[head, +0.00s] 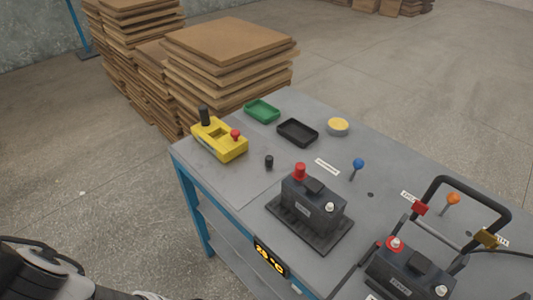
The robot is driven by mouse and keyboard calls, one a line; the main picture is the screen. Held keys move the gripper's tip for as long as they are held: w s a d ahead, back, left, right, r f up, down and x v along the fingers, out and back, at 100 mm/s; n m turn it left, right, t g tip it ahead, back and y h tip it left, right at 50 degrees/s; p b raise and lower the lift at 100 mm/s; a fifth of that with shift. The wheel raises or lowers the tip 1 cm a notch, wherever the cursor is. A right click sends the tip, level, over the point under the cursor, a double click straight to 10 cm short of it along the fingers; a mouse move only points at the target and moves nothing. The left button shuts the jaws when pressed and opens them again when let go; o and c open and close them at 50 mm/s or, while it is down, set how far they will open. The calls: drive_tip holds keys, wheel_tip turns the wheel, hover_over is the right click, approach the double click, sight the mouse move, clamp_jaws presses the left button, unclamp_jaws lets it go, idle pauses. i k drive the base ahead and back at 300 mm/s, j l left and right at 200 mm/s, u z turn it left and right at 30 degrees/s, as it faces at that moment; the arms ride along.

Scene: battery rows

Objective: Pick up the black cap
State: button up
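A small black cap (269,162) stands upright on the grey workbench (240,179), in front of the yellow box and behind the near battery. Nothing touches it. The near battery (312,203) sits on a black tray, with a red cap (300,171) on its left terminal and a bare metal terminal (329,207) on its right. My gripper is not in view; only part of my arm shows at the bottom left.
A yellow box (219,142) with a black post and red knob stands behind the cap. Green (262,111) and black (297,132) trays lie beyond. A second battery (409,274) and a black handle frame (459,181) stand right. Stacked boards (229,58) rise behind the bench.

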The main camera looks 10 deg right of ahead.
sight(269, 158)
drive_tip(key=i+j, duration=0.15)
drive_tip(key=j, duration=0.2)
drive_tip(key=i+j, duration=0.1)
drive_tip(key=j, duration=0.25)
drive_tip(key=i+j, duration=0.15)
drive_tip(key=j, duration=0.2)
drive_tip(key=i+j, duration=0.15)
drive_tip(key=j, duration=0.2)
drive_tip(key=j+z, duration=0.2)
drive_tip(key=z, duration=0.3)
drive_tip(key=i+j+z, duration=0.1)
drive_tip(key=z, duration=0.35)
drive_tip(key=i+z, duration=0.1)
drive_tip(key=z, duration=0.15)
drive_tip(key=i, duration=0.35)
